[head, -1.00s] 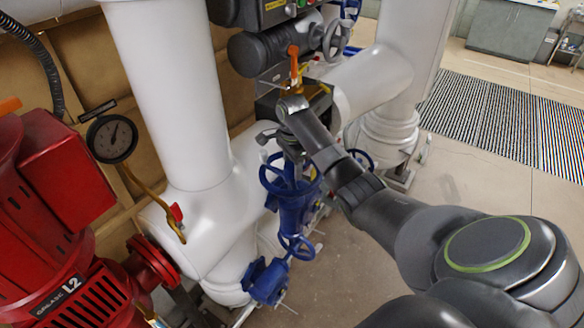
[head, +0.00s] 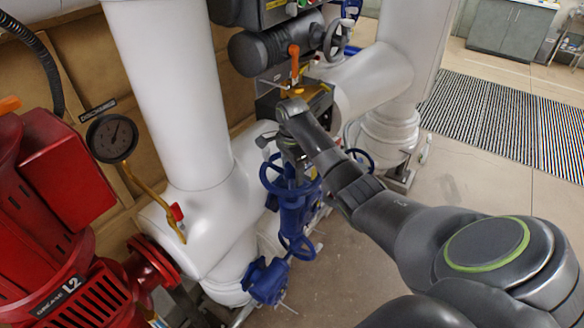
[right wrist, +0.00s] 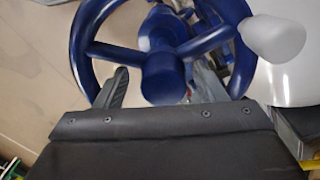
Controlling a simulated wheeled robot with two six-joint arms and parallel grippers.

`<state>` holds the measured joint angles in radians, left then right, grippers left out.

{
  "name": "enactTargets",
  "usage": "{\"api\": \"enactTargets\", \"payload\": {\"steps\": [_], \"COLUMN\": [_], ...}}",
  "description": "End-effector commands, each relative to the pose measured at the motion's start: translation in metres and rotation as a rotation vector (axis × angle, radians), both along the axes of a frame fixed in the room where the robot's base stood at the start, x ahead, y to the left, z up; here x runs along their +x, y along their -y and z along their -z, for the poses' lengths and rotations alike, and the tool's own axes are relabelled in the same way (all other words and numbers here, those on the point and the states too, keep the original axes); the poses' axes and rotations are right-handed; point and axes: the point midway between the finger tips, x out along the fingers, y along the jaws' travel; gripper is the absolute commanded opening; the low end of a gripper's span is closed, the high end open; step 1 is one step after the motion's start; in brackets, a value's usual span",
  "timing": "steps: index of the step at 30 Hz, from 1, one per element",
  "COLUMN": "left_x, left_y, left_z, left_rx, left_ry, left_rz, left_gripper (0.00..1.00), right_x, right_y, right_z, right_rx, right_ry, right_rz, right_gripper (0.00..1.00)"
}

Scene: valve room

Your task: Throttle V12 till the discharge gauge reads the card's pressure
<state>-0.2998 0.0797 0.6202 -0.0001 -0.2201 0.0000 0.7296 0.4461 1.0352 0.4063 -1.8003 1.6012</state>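A blue handwheel valve (head: 296,215) stands beside the white pipe in the head view; no V12 tag is legible. My right gripper (head: 283,148) is over its upper handwheel (head: 273,186). In the right wrist view the gripper (right wrist: 160,85) has its fingers apart, one on each side of the blue hub (right wrist: 165,78); I cannot tell whether they touch the wheel. The card is not seen. My left gripper is out of view.
A red pump (head: 50,205) is at the left, near a large white pipe (head: 165,80). An orange lever (head: 294,62) and a grey handwheel (head: 337,40) are behind my right gripper. A striped mat (head: 490,115) lies on open floor at the right.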

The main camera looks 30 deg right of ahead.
Motion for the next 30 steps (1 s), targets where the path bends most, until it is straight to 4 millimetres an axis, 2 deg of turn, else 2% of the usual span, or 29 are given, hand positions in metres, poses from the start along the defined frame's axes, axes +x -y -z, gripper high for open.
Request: {"api": "enactTargets", "payload": {"steps": [5, 15, 21, 30], "left_x": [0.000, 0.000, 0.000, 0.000], "left_y": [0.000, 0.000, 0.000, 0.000], "left_z": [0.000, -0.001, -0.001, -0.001], "left_rx": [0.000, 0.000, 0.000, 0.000], "left_ry": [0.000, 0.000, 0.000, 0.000], "left_rz": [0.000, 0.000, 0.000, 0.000], "left_gripper": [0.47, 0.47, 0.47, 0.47], "right_x": [0.002, 0.003, 0.003, 0.002], "right_y": [-0.002, 0.000, 0.000, 0.000], "right_z": [-0.005, -0.047, -0.066, -0.069], "right_rx": [0.003, -0.002, -0.002, -0.003], "right_ry": [0.008, 0.013, 0.010, 0.010], "right_rz": [-0.003, -0.003, -0.001, -0.001], "right_gripper": [0.62, 0.62, 0.62, 0.62]}}
